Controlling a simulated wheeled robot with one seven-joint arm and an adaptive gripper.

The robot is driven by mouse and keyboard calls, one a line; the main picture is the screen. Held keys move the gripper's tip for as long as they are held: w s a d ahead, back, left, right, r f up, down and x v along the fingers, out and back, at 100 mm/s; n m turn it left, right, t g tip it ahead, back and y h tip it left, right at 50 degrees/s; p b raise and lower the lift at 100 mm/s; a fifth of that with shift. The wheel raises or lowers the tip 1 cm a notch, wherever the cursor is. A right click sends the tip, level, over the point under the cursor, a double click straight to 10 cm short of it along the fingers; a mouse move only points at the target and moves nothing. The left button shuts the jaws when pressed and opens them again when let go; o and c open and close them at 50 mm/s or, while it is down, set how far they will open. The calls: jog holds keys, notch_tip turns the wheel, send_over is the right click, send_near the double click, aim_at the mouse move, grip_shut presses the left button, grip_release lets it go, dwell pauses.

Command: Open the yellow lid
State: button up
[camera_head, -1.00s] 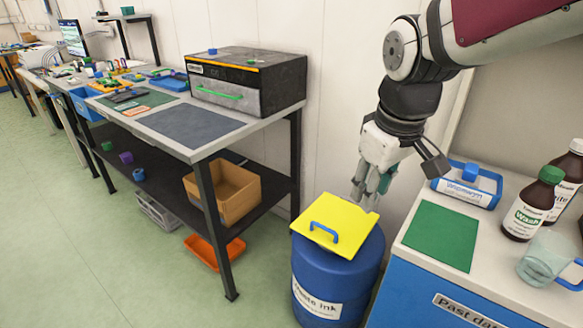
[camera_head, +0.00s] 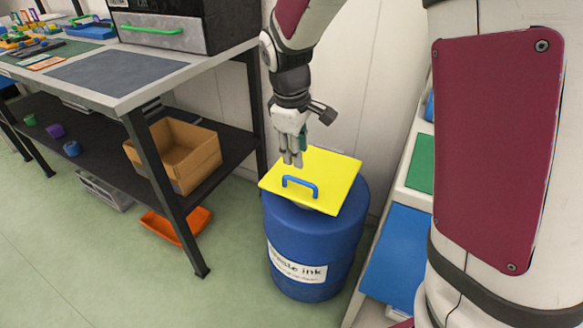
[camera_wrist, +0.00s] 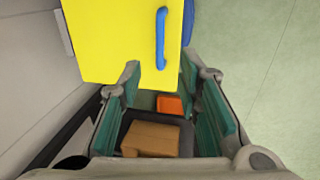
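The yellow lid (camera_head: 338,177) is a flat square plate on top of the blue waste ink drum (camera_head: 315,238). A blue bar handle (camera_head: 300,182) stands near its front left edge. The lid overhangs the drum's rim at the front left. My gripper (camera_head: 291,163) points down over the lid's left part, just behind the handle, and holds nothing. In the wrist view the lid (camera_wrist: 108,42) fills the upper left, with the handle (camera_wrist: 161,38) upright beyond my fingertips (camera_wrist: 168,76). The fingers are spread apart, and the handle is not between them.
A workbench (camera_head: 125,85) stands left of the drum, with a cardboard box (camera_head: 175,155) on its lower shelf. An orange tray (camera_head: 178,225) lies on the floor beneath. A blue-fronted counter (camera_head: 393,255) is close on the right. The wall is behind; floor is open in front.

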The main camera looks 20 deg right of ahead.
aim_at(301, 181)
jog(key=f+b, duration=0.1)
jog(key=f, duration=0.2)
jog(key=w+d+f+b, duration=0.1)
jog(key=f, duration=0.2)
jog(key=f+b, duration=0.1)
jog(key=f, duration=0.3)
jog(key=shift+w+d+b, duration=0.15)
jog(key=shift+d+b, duration=0.05)
jog(key=shift+b, duration=0.15)
jog(key=shift+r, duration=0.1)
grip_shut()
